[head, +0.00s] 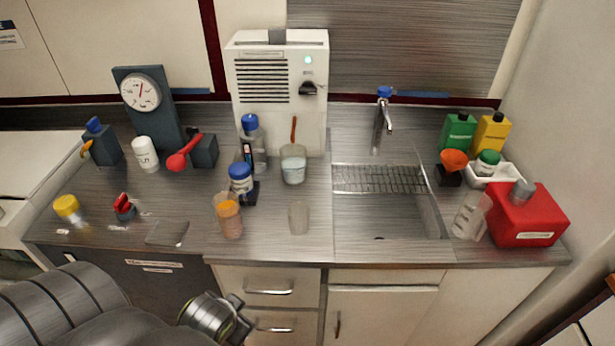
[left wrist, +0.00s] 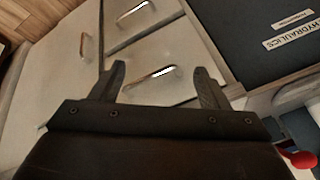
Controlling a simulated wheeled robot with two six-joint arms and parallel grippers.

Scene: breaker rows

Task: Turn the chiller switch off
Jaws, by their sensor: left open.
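The chiller (head: 278,125) is a white box with dark vent slots, standing at the back of the counter. Its switch (head: 309,88) is a dark knob on the upper right of the front face, below a lit green-blue lamp (head: 308,60). The exact direction the knob points is too small to tell. My left gripper (head: 241,318) is low in front of the counter's drawers, far from the switch. In the left wrist view the left gripper (left wrist: 160,78) is open and empty, facing drawer fronts. My right gripper is not in view.
A beaker (head: 293,165) with a red-handled stirrer stands before the chiller, near bottles and an orange-filled cup (head: 229,216). A gauge stand (head: 150,100) and red lever (head: 184,157) are left; a sink (head: 385,215) and red canister (head: 527,215) right. The counter's front middle is partly clear.

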